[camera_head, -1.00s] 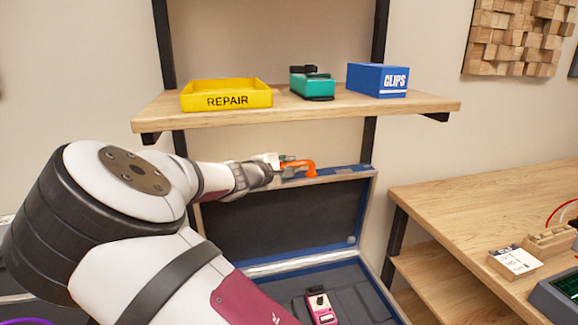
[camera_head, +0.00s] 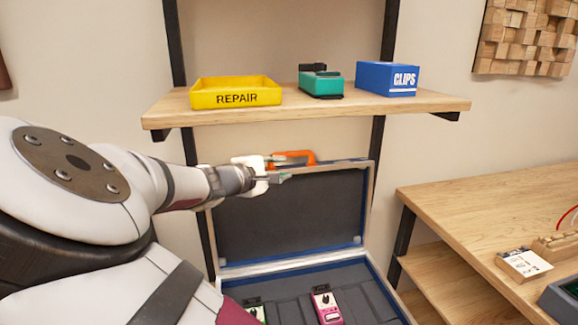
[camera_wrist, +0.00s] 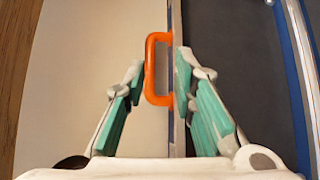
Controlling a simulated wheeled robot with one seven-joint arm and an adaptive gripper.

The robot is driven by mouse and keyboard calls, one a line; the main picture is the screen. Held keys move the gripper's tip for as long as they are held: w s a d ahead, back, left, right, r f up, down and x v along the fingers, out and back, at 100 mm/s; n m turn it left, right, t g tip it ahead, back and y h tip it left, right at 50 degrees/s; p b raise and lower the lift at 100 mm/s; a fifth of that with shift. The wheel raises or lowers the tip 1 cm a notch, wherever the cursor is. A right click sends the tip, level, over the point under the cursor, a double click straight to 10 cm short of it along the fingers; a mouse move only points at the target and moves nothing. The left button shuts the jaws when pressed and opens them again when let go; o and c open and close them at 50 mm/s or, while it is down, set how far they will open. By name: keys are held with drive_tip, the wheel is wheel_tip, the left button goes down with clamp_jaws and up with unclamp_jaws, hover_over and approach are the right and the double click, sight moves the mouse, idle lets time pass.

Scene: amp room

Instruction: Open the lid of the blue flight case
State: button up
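The blue flight case (camera_head: 290,262) stands on the floor side below the shelf. Its dark-lined lid (camera_head: 290,215) is raised to about upright. An orange handle (camera_head: 296,157) sits on the lid's top edge; it also shows in the wrist view (camera_wrist: 149,70). My gripper (camera_head: 277,169) is at the handle, at the lid's upper edge. In the wrist view, its green-padded fingers (camera_wrist: 158,62) are spread, with the handle ahead between their tips and no clear grip on it. My arm hides the case's left part.
Above the lid, a wooden shelf (camera_head: 300,111) holds a yellow REPAIR tray (camera_head: 236,97), a green pedal (camera_head: 321,84) and a blue CLIPS box (camera_head: 388,78). A pink pedal (camera_head: 326,306) lies in the case. A wooden workbench (camera_head: 490,205) stands at the right.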

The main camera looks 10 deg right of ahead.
drive_tip(key=shift+v, duration=1.45)
